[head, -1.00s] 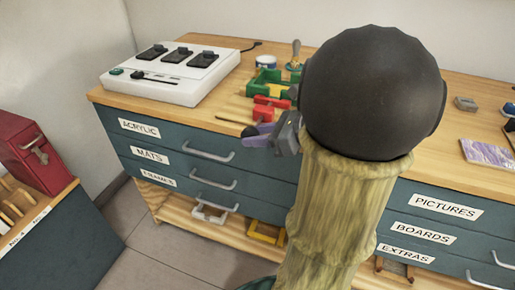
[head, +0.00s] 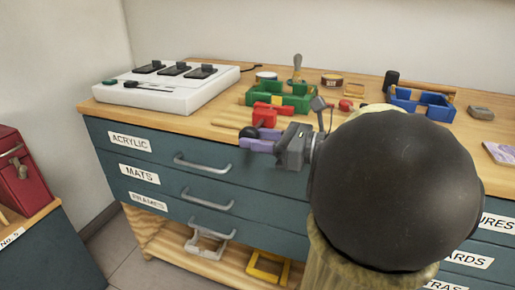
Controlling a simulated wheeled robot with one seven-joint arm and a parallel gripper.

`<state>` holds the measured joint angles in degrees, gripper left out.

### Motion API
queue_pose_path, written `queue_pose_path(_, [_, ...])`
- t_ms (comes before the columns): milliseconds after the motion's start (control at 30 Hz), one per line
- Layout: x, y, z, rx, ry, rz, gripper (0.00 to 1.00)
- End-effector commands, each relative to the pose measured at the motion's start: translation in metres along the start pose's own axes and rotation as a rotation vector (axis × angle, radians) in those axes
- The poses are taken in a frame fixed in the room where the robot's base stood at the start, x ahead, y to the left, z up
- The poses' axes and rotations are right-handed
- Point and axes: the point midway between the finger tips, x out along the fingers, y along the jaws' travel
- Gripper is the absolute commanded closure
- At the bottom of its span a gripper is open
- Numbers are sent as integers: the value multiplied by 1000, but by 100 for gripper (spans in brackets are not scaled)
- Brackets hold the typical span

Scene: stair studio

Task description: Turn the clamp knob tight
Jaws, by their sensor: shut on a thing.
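The red clamp (head: 266,115) sits at the front edge of the wooden bench top in the head view, in front of a green holder. Its dark round knob (head: 249,132) is at the front of the bench. My gripper (head: 258,142), with purple fingers and a grey body, reaches in from the right at the bench edge. Its fingers are shut on the knob, which shows partly above and between them. The contact is small in view, and the fingers hide part of the knob. I cannot tell how far the clamp's jaws are closed.
A green holder (head: 306,97) stands behind the clamp, with a blue holder (head: 440,108) to the right. A white control box (head: 170,97) is on the left of the bench. Drawers with grey handles (head: 203,164) are below. A red metal box (head: 14,165) stands at far left.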

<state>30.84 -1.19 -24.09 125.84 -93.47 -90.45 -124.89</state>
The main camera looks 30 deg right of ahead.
Motion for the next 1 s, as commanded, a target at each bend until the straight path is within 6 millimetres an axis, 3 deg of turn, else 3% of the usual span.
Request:
queue_pose_path(33, [2,6,-5,6,1,24,92])
queue_pose_path(467, [3,7,-2,6,-6,25,92])
queue_pose_path(500, [3,7,-2,6,-5,25,63])
queue_pose_path(533, [3,7,-2,6,-5,25,57])
queue_pose_path(1000, [1,3,-1,2,-6,13,56])
